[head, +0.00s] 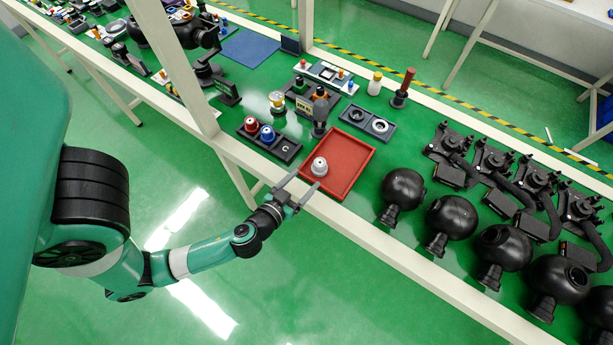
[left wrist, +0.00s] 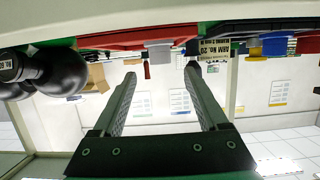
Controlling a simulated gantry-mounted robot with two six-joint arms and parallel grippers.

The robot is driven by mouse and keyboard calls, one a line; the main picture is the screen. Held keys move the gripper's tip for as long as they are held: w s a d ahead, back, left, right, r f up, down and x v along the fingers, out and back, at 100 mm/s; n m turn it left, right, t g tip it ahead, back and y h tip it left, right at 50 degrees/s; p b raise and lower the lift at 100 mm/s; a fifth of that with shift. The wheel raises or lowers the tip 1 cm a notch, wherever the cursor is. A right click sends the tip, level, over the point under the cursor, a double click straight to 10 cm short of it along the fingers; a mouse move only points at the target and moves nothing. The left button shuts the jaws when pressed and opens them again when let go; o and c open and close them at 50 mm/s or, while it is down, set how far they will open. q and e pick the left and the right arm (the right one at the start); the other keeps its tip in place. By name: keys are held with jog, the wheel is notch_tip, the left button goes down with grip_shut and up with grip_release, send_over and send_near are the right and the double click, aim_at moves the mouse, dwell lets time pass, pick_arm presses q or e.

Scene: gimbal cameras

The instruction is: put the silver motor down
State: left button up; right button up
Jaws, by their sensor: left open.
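The silver motor (head: 319,167) stands in the red tray (head: 347,184), near the tray's left side. My left gripper (head: 304,186) is open and empty, just in front of the tray at the table's front edge, apart from the motor. In the left wrist view, which looks upside down, the two fingers (left wrist: 160,75) are spread with nothing between them. The silver motor (left wrist: 158,52) shows beyond them, with the red tray (left wrist: 130,38) along the top. My right gripper is not in view.
A black tray (head: 284,150) left of the red one holds a red motor (head: 251,125) and a blue motor (head: 267,133). A dark stand (head: 319,128) is behind the red tray. Black round gimbal housings (head: 402,188) stand to the right. The white table rail (head: 345,222) runs along the front.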

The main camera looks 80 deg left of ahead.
pick_arm(q)
jog(key=shift+s+d, duration=0.7)
jog(key=shift+d, duration=0.05)
jog(key=shift+s+r+b, duration=0.1)
jog(key=shift+r+b, duration=0.15)
jog(key=shift+b, duration=0.1)
jog(key=shift+r, duration=0.2)
